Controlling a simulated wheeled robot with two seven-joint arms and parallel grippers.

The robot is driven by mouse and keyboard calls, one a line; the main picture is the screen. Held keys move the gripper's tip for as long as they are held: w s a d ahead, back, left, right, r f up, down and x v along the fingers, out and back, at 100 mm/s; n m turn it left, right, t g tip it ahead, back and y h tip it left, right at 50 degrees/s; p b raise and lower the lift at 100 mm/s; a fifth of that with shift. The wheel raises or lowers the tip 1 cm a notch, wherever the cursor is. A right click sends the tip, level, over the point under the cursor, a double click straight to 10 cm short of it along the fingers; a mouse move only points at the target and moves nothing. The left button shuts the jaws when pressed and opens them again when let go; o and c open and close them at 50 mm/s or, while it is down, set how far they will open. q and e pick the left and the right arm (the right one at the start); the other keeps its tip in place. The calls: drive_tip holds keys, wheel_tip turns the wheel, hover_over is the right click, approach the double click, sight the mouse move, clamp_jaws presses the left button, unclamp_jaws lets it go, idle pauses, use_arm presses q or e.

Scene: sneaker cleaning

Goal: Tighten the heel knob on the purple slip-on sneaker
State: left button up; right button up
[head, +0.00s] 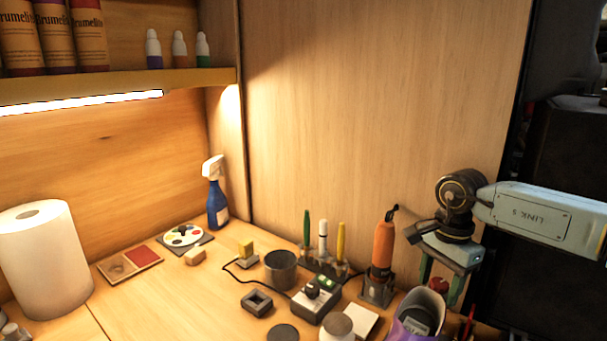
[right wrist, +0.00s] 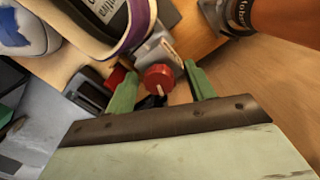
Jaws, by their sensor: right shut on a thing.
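The purple slip-on sneaker (head: 407,328) is at the bottom edge of the head view, its front part cut off. Its opening and purple rim (right wrist: 141,22) fill the top of the right wrist view. The red heel knob (right wrist: 158,77) sticks out at the sneaker's heel. My right gripper (right wrist: 163,88) has its green fingers on either side of the knob and is shut on it. In the head view the right gripper (head: 442,284) points down at the knob (head: 439,286). My left gripper is in neither view.
An orange tool (head: 383,248) stands in a holder just left of my right gripper. A grey control box (head: 316,300), a dark cup (head: 281,268) and a pen rack (head: 322,264) stand further left. A paper towel roll (head: 45,260) is at the far left.

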drive_tip(key=shift+d+f+m, duration=0.1)
drive_tip(key=shift+m, duration=0.3)
drive_tip(key=shift+o, duration=0.4)
drive_tip(key=shift+m+p, duration=0.4)
drive_tip(key=shift+m, duration=0.2)
drive_tip(key=o, duration=0.4)
drive_tip(key=shift+s+f, duration=0.1)
drive_tip(key=shift+c, duration=0.2)
drive_tip(key=shift+a, duration=0.2)
drive_tip(key=shift+c, duration=0.5)
drive_tip(key=shift+a+r+p, duration=0.15)
drive_tip(key=shift+r+p, duration=0.55)
drive_tip(key=shift+r, duration=0.25)
drive_tip(key=shift+c, duration=0.6)
drive_tip(key=shift+r+p, duration=0.55)
drive_tip(key=shift+r, duration=0.25)
drive_tip(key=shift+d+r+p, duration=0.2)
drive_tip(key=shift+r+p, duration=0.55)
drive_tip(key=shift+r, duration=0.25)
